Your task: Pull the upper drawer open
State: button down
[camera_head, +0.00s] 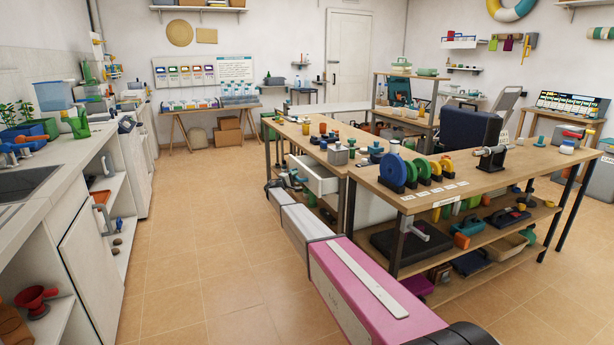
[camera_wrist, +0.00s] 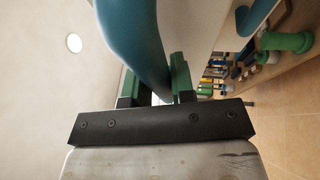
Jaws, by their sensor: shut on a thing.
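A white drawer (camera_head: 321,186) juts out from under the wooden workbench in the head view, so it stands at least partly open. In the wrist view, a thick teal curved handle (camera_wrist: 134,35) stands in front of a pale panel (camera_wrist: 196,28). My gripper (camera_wrist: 158,86) has green-padded fingers, one on each side of the handle's lower part, and is shut on it. In the head view my arm reaches to the drawer's left side. The fingertips are too small to make out there, and my arm hides part of the space below the drawer.
The workbench (camera_head: 478,178) carries coloured discs and tools, with loaded shelves below. A white counter (camera_head: 42,187) with a sink and open shelves runs along the left. The tiled floor (camera_head: 205,215) between them is clear. A green object (camera_wrist: 286,42) shows at right in the wrist view.

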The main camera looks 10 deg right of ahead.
jog(key=s+a, duration=0.3)
jog(key=a, duration=0.6)
jog(key=s+a, duration=0.3)
jog(key=a, duration=0.6)
jog(key=shift+a, duration=0.3)
jog(key=shift+s, duration=0.1)
jog(key=c, duration=1)
grip_release()
jog(key=v, duration=1)
jog(key=shift+s+a+f, duration=0.15)
jog(key=shift+s+a, duration=0.05)
jog(key=shift+a, duration=0.15)
